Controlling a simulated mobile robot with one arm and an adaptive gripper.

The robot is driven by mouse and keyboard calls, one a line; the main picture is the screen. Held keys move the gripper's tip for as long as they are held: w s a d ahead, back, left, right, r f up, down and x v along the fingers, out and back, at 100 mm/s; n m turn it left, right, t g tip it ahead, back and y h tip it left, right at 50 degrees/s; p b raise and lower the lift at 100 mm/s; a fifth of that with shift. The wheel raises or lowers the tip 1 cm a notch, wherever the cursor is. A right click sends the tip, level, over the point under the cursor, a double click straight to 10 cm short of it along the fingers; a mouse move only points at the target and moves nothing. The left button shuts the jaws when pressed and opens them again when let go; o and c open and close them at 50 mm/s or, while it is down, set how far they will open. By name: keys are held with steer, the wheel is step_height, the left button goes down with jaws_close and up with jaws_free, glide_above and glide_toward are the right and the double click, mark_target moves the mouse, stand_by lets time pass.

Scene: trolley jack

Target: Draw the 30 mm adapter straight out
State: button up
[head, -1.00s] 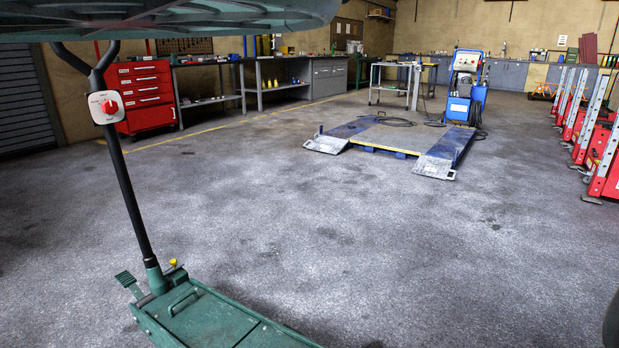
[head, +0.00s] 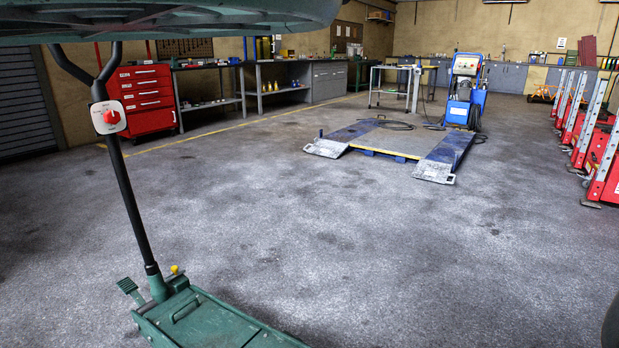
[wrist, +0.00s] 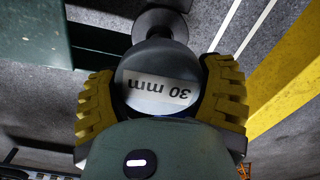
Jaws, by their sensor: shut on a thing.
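In the wrist view, my gripper (wrist: 160,74) has its two yellow ribbed fingers closed on either side of the 30 mm adapter (wrist: 160,62). The adapter is a dark round piece with a pale label reading "30 mm", upside down in the picture. A grey disc (wrist: 160,23) shows just beyond it. I cannot tell whether the adapter touches this disc or is clear of it. In the head view, the green trolley jack (head: 205,323) stands at the lower left with its black handle (head: 127,200) upright and slightly tilted. My gripper does not show there.
In the wrist view, a dark green block (wrist: 32,35) is at left and a yellow band (wrist: 285,75) at right. In the head view, a low platform (head: 395,142), red tool cabinet (head: 146,100) and red stands (head: 602,150) are farther off. The middle floor is clear.

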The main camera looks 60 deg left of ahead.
steer(key=shift+w+r+p, duration=0.15)
steer(key=shift+r+p, duration=2.15)
steer(key=shift+r, duration=0.1)
